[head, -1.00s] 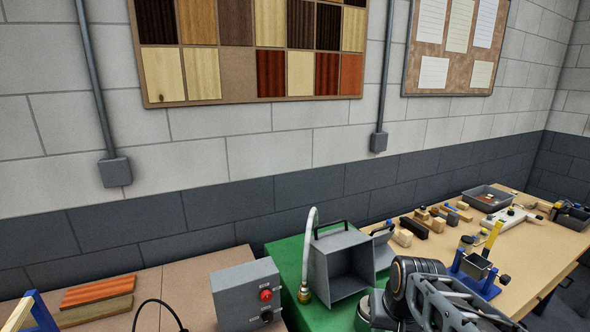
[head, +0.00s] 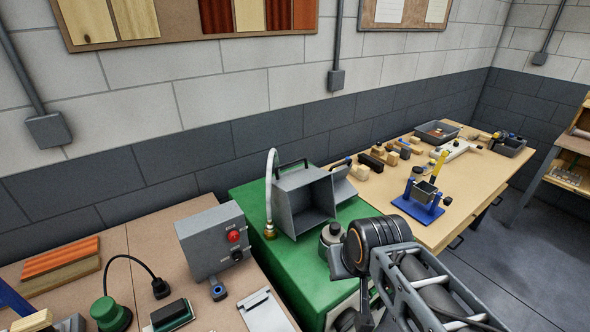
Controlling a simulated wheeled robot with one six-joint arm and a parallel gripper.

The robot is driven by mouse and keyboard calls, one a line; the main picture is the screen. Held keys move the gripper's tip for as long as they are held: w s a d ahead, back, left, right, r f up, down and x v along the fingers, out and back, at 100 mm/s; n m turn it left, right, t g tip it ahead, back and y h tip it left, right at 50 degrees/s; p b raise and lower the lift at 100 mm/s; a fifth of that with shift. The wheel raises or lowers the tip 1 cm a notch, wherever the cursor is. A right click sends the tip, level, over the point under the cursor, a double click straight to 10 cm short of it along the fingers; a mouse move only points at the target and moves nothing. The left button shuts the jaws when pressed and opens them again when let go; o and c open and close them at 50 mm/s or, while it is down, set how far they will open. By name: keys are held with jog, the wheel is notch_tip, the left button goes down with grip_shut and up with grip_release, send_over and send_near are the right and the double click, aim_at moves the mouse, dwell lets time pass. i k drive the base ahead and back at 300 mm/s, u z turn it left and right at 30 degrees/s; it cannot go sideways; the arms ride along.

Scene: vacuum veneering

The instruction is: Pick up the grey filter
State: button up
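No part is clearly recognisable as the grey filter. A grey open-fronted box (head: 303,205) with a dark handle stands on the green machine (head: 255,215), its inside looking empty. A grey panel (head: 345,188) with a dark handle stands at its right side. A small grey round canister (head: 332,236) with a dark top is in front of the box, partly behind my arm. My arm comes in from the lower right and its wrist covers the machine's front right part. My gripper's fingers cannot be seen.
A white hose (head: 270,185) rises left of the box. A grey control box (head: 212,240) with a red button stands on the left bench, with a green round tool (head: 110,315) in front. The right bench (head: 465,185) holds wood blocks, a blue stand (head: 418,206) and a grey tray (head: 437,131).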

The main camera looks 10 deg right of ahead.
aim_at(332, 234)
jog(key=z, duration=0.15)
jog(key=k, duration=0.4)
jog(key=u, duration=4.05)
jog(key=k, duration=1.05)
jog(key=z, duration=1.25)
